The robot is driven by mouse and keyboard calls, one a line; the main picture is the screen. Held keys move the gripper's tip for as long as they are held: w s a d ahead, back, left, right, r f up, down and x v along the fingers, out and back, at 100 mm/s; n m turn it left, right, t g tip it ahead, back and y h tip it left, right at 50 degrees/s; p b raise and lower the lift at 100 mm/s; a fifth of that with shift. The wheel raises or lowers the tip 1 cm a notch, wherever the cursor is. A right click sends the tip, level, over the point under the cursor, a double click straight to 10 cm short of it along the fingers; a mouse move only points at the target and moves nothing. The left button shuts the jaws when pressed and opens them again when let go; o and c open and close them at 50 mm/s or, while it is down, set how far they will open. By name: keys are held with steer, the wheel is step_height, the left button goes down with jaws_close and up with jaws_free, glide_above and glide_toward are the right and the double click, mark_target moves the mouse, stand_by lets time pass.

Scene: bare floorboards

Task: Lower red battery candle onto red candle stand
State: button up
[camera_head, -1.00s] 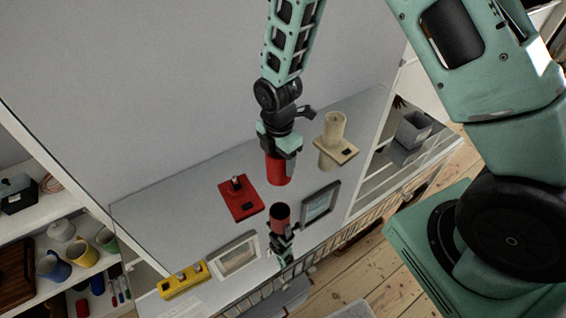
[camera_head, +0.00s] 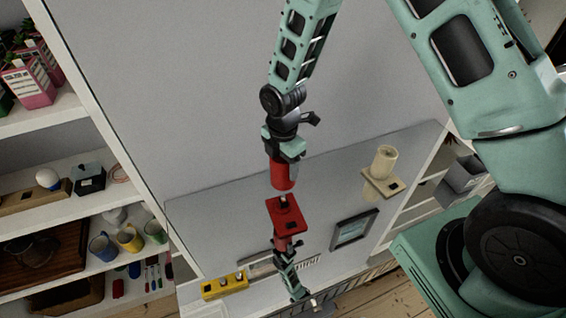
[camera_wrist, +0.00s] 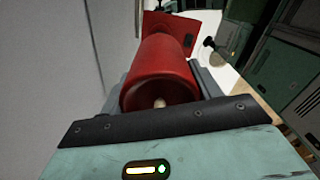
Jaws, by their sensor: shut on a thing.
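The red battery candle (camera_head: 282,176) is held upright in my gripper (camera_head: 284,152), which is shut on it. In the wrist view, the candle (camera_wrist: 163,72) lies between the jaws (camera_wrist: 160,108), with its pale wick tip facing the camera. The red candle stand (camera_head: 287,216) lies on the grey glossy shelf top, just below the candle in the head view. The stand (camera_wrist: 182,24) also shows beyond the candle's far end in the wrist view. The candle appears to be above the stand and apart from it; the exact height is hard to tell.
A cream candle on a cream stand (camera_head: 381,178) is to the right. A dark picture frame (camera_head: 354,230) lies right of the red stand. A yellow box-like thing (camera_head: 224,286) is at the front left. The glossy top (camera_head: 225,215) mirrors my arm. Shelves with mugs (camera_head: 130,238) stand at left.

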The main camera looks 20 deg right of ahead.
steer(key=b, duration=0.3)
glide_above(283, 196)
steer(key=shift+f, duration=2.5)
steer(key=shift+f+b, duration=1.85)
steer(key=shift+f, duration=0.6)
steer(key=shift+f+b, duration=0.95)
steer(key=shift+f, duration=0.55)
steer(key=o, duration=1.1)
steer(key=shift+o, duration=0.2)
step_height(283, 196, up, 18)
steer(key=shift+f+b, duration=0.25)
steer(key=shift+b, duration=0.65)
steer(key=s+a+r+m, duration=0.2)
steer(key=s+m, duration=0.2)
steer(key=s, duration=0.4)
steer(key=s+a+r+m, duration=0.2)
steer(key=s+m, duration=0.3)
steer(key=s, duration=0.3)
steer(key=s+a+r+m, duration=0.2)
steer(key=s+m, duration=0.3)
steer(key=s, duration=0.4)
steer(key=shift+r+y, duration=0.3)
